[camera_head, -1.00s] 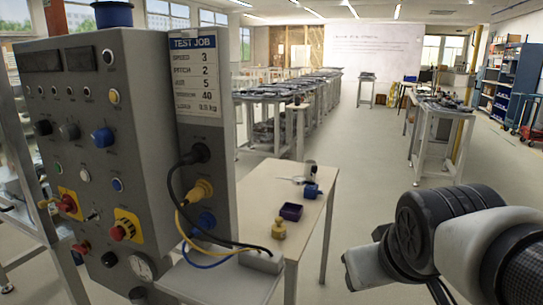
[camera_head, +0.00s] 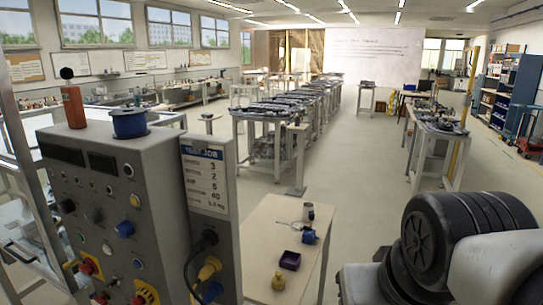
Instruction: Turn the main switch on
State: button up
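The grey control panel box (camera_head: 120,200) stands at the left, its front face seen at a slant. A red knob on a yellow plate (camera_head: 88,267), which looks like the main switch, is low on the panel's left part. Its exact turn position is too small to tell. A second red button on a yellow plate (camera_head: 146,293) is at the bottom edge, partly cut off. My arm's dark and pale links fill the lower right corner, well apart from the panel. My gripper is not in view.
Long benches (camera_head: 290,120) stand behind. The floor (camera_head: 365,190) between the small table and the right-hand bench (camera_head: 437,140) is clear.

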aim_at(90, 268)
jog(key=u, duration=1.4)
jog(key=i+j+u, duration=0.2)
jog(key=i+j, duration=1)
